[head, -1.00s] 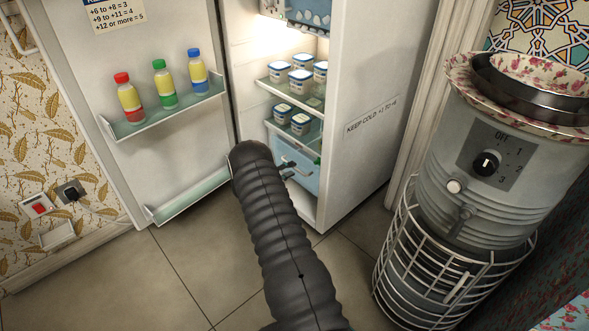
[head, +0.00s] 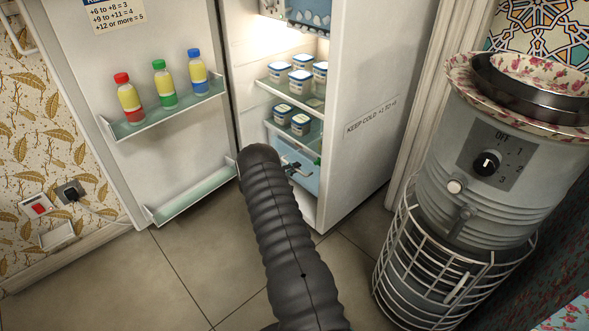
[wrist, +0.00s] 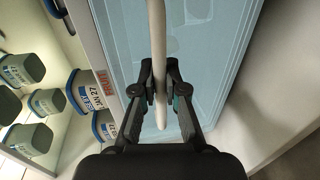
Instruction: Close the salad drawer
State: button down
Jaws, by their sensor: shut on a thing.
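The blue salad drawer (head: 311,178) is at the bottom of the open fridge in the head view, partly hidden by my arm. Its pale blue, see-through surface (wrist: 215,50) fills the middle of the wrist view. A pale bar handle (wrist: 157,30) runs down the wrist view in front of it. My gripper (wrist: 161,98) has its two fingers closed around this bar, one on each side. My gripper also shows small and dark at the drawer in the head view (head: 294,168). I cannot tell exactly how far out the drawer stands.
White tubs (head: 300,78) with blue lids stand on the shelves above. The fridge door (head: 165,55) is swung open on the left, with bottles (head: 163,84) on its rack. A grey samovar (head: 480,190) in a wire cage stands right. The floor (head: 200,260) is clear.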

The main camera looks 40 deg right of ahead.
jog(key=shift+d, duration=0.1)
jog(key=b+x, duration=0.1)
jog(key=x, duration=0.1)
jog(key=b+x, duration=0.1)
jog(key=b, duration=0.1)
jog(key=shift+w+d+r, duration=0.1)
jog(key=shift+d+r, duration=0.25)
jog(key=shift+d, duration=0.15)
jog(key=c, duration=1.2)
grip_release()
jog(key=shift+d, duration=0.15)
jog(key=shift+a, duration=0.2)
send_near(303, 164)
jog(key=w+a, duration=0.1)
jog(key=shift+w+a+f, duration=0.1)
jog(key=shift+w+f, duration=0.05)
jog(key=shift+f, duration=0.35)
